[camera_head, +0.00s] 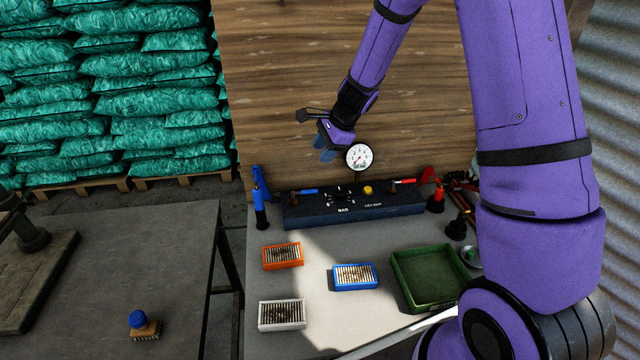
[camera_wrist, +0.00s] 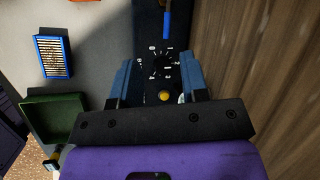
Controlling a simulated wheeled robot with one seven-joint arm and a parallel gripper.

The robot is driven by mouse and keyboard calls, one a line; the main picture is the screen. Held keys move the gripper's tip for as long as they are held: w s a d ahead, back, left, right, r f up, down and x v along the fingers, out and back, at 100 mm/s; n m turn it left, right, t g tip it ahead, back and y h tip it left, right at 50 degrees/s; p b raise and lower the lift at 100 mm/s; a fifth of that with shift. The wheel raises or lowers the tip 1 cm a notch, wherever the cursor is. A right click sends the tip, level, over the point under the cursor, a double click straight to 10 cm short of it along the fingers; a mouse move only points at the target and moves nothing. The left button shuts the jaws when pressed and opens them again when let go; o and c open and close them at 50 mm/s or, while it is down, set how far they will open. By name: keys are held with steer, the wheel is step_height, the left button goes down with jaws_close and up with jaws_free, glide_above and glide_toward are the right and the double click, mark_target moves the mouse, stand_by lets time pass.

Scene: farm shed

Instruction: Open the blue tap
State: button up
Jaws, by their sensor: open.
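A blue upright fitting, apparently the blue tap (camera_head: 260,205), stands at the left end of the dark control box (camera_head: 380,212). A short blue lever (camera_head: 304,191) lies on the left part of the box top; it also shows at the top of the wrist view (camera_wrist: 167,25). My gripper (camera_head: 324,152) hangs above the box, left of the pressure gauge (camera_head: 358,157), apart from the blue parts. Its fingers (camera_wrist: 159,75) are spread and empty. Between them, the wrist view shows the box's dial (camera_wrist: 159,66) and yellow button (camera_wrist: 165,96) below.
A red fitting (camera_head: 436,198) and red lever (camera_head: 405,181) are at the box's right end. Orange (camera_head: 283,256), blue (camera_head: 355,277) and white (camera_head: 282,316) small boxes and a green tray (camera_head: 430,278) lie in front. A wooden panel (camera_head: 290,80) stands behind.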

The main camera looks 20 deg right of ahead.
mark_target(312, 190)
steer(key=w+f+m, duration=0.1)
steer(key=w+f, duration=0.1)
steer(key=f, duration=0.3)
steer(key=w+f+m, duration=0.1)
steer(key=w+f, duration=0.1)
steer(key=f, duration=0.4)
steer(key=w+a+f, duration=0.1)
steer(key=f, duration=0.5)
steer(key=shift+w+m, duration=0.4)
steer(key=shift+c, duration=0.2)
jaws_close()
